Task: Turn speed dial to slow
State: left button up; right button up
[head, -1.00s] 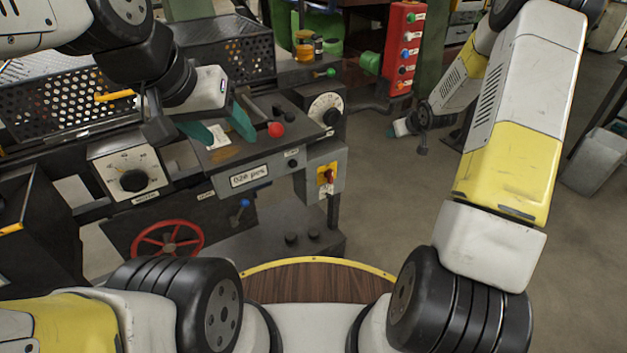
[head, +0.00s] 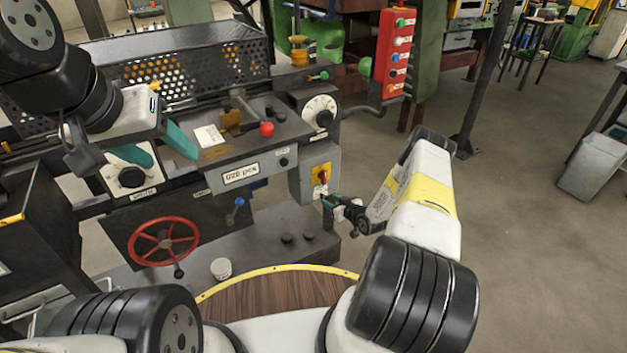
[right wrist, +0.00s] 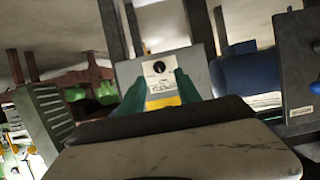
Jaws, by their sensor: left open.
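A dial with a black knob on a white plate (head: 131,177) is at the left of the grey machine. A round white dial (head: 321,110) with a black knob is at its right. Labels are too small to tell which is the speed dial. My left gripper (head: 167,159) is open and empty, near the left dial, partly covering its plate. My right gripper (head: 329,203) is low beside a grey box with a yellow-plated red switch (head: 320,174). In the right wrist view its teal fingers (right wrist: 161,92) are apart, framing a black knob (right wrist: 157,67) on a white-and-yellow plate ahead.
A red ball-topped lever (head: 267,129) stands on the machine top. A red handwheel (head: 163,241) is below the left dial. A red button box (head: 395,56) hangs at the back. A small white cup (head: 221,268) sits near the wooden, yellow-edged surface (head: 270,293). Open floor lies at right.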

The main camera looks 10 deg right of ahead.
aim_at(323, 196)
jog(key=x, duration=0.5)
grip_shut()
